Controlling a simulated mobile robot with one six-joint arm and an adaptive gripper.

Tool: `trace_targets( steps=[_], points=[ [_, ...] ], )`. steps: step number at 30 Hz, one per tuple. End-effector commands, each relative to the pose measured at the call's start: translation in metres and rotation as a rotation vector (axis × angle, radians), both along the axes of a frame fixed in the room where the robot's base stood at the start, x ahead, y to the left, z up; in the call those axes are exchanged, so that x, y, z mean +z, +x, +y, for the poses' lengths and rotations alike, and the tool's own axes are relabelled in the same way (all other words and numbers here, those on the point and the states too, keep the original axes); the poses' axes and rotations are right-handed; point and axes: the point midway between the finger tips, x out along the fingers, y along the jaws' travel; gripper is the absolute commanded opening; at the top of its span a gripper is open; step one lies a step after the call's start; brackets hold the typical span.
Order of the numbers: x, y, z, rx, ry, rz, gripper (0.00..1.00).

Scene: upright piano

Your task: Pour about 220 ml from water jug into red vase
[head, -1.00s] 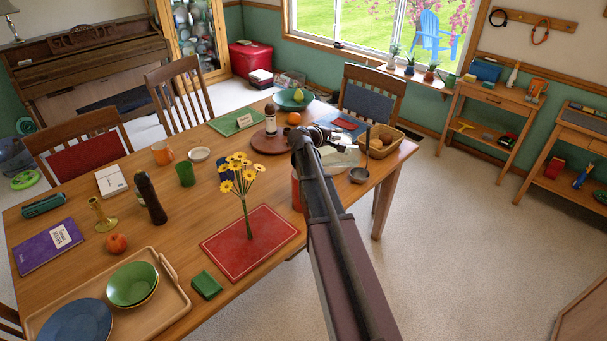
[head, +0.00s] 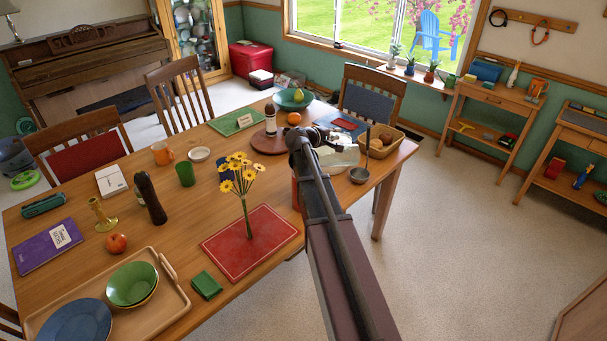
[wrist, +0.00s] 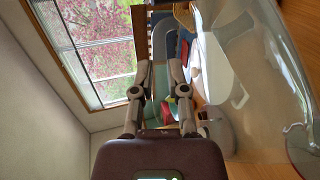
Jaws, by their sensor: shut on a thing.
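The clear water jug (head: 345,155) is at the far right part of the table, partly behind my arm in the head view. In the wrist view the see-through jug (wrist: 245,60) fills the right side. My gripper (wrist: 162,68) is shut on the jug; the exact grip on its handle is hard to make out. In the head view my gripper (head: 322,135) is small and dark beside the jug. A red object, seemingly the red vase (head: 296,193), shows as a narrow strip left of my arm, which hides most of it. The water level is unclear.
Yellow flowers (head: 240,175) stand over a red mat (head: 225,255) left of my arm.

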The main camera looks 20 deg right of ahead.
Motion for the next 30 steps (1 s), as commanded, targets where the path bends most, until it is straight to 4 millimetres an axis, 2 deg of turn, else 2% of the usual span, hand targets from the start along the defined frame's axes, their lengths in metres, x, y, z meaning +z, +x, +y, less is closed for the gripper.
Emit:
trace_targets(
  steps=[30],
  points=[
    [0.0038,0.0008,0.0091,0.0,-0.043,0.004,0.0]
  ],
)
